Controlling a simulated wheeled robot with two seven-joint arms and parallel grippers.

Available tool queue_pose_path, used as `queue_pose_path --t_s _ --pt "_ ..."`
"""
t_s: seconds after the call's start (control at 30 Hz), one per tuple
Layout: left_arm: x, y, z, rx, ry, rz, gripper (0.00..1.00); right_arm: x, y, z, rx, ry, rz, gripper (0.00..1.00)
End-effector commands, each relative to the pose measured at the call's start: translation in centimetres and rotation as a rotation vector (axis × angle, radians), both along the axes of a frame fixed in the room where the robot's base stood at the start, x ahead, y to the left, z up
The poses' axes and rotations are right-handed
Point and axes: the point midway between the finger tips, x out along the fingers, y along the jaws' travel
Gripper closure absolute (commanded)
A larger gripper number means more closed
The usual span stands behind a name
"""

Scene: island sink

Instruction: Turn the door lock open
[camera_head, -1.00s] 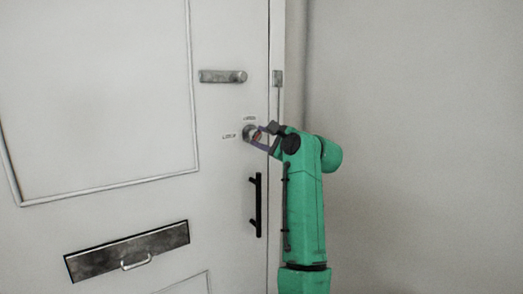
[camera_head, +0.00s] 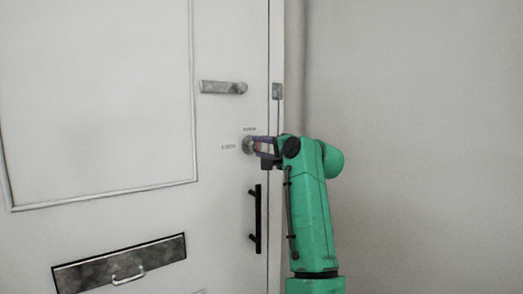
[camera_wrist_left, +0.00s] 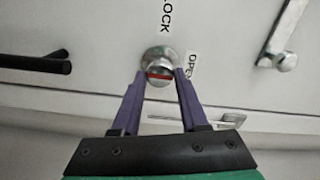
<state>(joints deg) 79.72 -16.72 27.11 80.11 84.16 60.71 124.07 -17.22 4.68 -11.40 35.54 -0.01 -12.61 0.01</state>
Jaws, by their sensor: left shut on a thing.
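The door lock is a round silver knob (camera_head: 248,145) on the white door, with a red strip across it in the left wrist view (camera_wrist_left: 157,58). My left gripper (camera_head: 260,147) reaches it from the right, with its purple fingers (camera_wrist_left: 161,82) shut on either side of the knob. A "LOCK" label (camera_wrist_left: 165,16) and an "OPEN" label (camera_wrist_left: 191,66) sit beside the knob on the door. The part of the knob between the fingers is partly covered in the head view. My right gripper is not in view.
A silver latch handle (camera_head: 223,87) is above the lock. A black vertical pull handle (camera_head: 256,219) is below it, near my left arm. A metal mail slot (camera_head: 120,262) is lower left. A bare wall (camera_head: 420,130) is on the right.

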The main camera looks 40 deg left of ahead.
Motion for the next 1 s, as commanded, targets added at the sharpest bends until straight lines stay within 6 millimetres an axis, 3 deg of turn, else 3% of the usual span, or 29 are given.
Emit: queue_pose_path --t_s 0.63,0.67,0.7,1.0 --pt "-0.07 -0.03 0.61 -0.005 -0.061 -0.003 1.0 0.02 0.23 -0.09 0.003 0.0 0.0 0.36" --pt "-0.07 -0.03 0.61 -0.005 -0.061 -0.002 0.45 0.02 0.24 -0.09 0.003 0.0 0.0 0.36" --pt "-0.07 -0.02 0.57 -0.006 -0.06 -0.002 0.3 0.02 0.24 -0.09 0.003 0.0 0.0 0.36" --pt "-0.03 -0.04 0.29 -0.01 -0.056 -0.001 0.27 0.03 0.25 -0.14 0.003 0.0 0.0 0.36"
